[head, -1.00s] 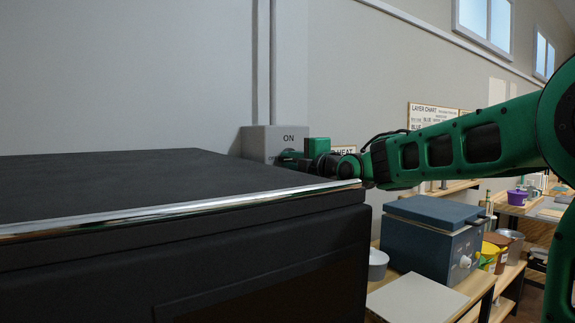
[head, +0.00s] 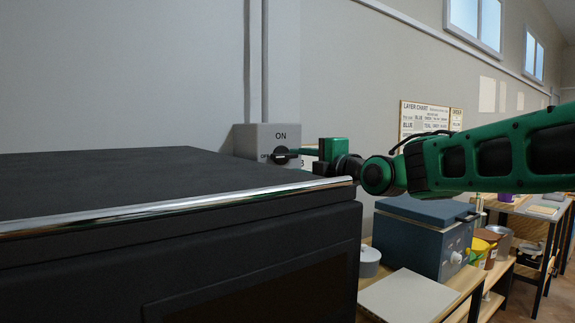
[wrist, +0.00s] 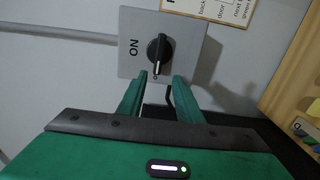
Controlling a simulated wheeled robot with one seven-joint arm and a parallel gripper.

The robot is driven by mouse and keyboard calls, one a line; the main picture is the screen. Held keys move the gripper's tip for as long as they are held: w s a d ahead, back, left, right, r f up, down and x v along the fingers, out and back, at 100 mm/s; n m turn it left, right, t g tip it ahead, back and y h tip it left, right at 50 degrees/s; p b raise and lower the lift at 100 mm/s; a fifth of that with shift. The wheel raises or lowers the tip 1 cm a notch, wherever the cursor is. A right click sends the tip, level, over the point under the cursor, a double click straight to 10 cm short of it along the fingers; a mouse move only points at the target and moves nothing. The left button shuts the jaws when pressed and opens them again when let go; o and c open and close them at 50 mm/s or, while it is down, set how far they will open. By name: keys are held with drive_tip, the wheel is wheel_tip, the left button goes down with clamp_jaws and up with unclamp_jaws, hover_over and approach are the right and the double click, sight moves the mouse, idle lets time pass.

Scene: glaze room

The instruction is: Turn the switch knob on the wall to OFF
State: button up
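The grey switch box (head: 252,142) is on the wall behind the dark kiln-like block, with ON printed at its top. Its black knob (head: 284,155) lies sideways, its handle reaching left to the partly covered OFF lettering. In the wrist view the knob (wrist: 159,50) shows a white pointer line aimed down the picture, away from ON and at a partly hidden letter. My gripper (head: 306,151) is just right of the knob. In the wrist view my gripper (wrist: 160,77) has its two green fingers apart, nothing between them, short of the knob.
A blue box (head: 420,240), a pale board (head: 408,296) and pots stand on shelves at right. Posters (head: 425,115) hang on the wall.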

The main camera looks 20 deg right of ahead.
drive_tip(key=shift+v, duration=1.2)
drive_tip(key=s+d+f+m+g+h, duration=0.25)
drive_tip(key=s+d+f+m, duration=0.2)
drive_tip(key=f, duration=0.35)
drive_tip(key=s+d+f+m+g+h, duration=0.1)
drive_tip(key=s+d+f+m+g, duration=0.35)
drive_tip(key=f, duration=0.35)
drive_tip(key=s+d+f+m+g+h, duration=0.2)
drive_tip(key=s+d+f+m, duration=0.3)
drive_tip(key=f, duration=0.3)
drive_tip(key=s+d+f+m+g, duration=0.1)
drive_tip(key=s+f+m+g, duration=0.3)
drive_tip(key=s+m, duration=0.3)
drive_tip(key=s+d+f+m+g, duration=0.1)
drive_tip(key=s+f+m+g, duration=0.3)
drive_tip(key=s, duration=1.3)
wheel_tip(320, 180, down, 3)
drive_tip(key=m, duration=0.3)
drive_tip(key=shift+s, duration=0.15)
drive_tip(key=shift+f, duration=0.1)
